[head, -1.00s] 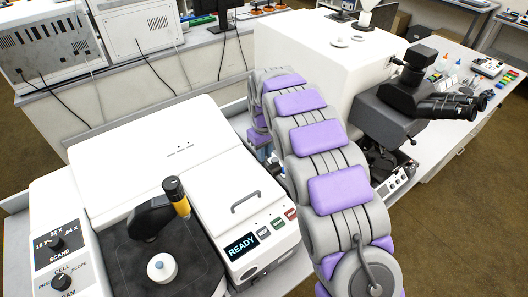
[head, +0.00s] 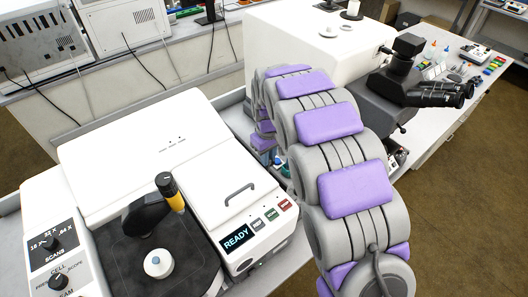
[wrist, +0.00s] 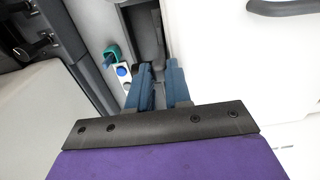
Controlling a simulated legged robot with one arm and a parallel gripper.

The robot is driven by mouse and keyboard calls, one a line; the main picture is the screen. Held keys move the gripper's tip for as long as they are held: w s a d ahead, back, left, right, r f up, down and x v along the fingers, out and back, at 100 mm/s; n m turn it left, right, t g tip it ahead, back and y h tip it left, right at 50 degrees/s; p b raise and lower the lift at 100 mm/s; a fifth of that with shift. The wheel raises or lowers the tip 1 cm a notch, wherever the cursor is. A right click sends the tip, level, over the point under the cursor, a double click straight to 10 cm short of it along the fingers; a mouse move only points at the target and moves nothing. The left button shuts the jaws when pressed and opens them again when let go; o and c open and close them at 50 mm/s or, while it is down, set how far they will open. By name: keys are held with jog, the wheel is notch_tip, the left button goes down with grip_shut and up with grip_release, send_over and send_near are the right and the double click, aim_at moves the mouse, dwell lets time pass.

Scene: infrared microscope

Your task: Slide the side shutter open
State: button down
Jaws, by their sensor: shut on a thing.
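In the wrist view, a dark upright slot in the white housing holds a dark grey strip (wrist: 156,38), which looks like the side shutter. My gripper (wrist: 160,68) has two blue fingers pointing into the gap at the slot's lower end. They are closed on a narrow piece at the strip's near end; the contact itself is mostly hidden between the fingers. In the head view my arm covers the side of the instrument, so the gripper and shutter are barely visible or hidden there.
A white instrument (head: 150,165) with a READY display (head: 236,238) and a grey handle (head: 240,193) stands beside my arm. A microscope (head: 420,85) is on the other side. A teal part (wrist: 111,52) and a blue knob (wrist: 122,71) lie close left of the fingers.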

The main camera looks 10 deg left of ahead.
jog(key=shift+s+d, duration=0.1)
jog(key=c, duration=1)
grip_release()
jog(key=shift+d, duration=0.1)
jog(key=shift+c, duration=0.2)
jog(key=shift+r, duration=0.5)
notch_tip(320, 180, up, 16)
jog(key=p, duration=0.2)
jog(key=shift+r, duration=0.15)
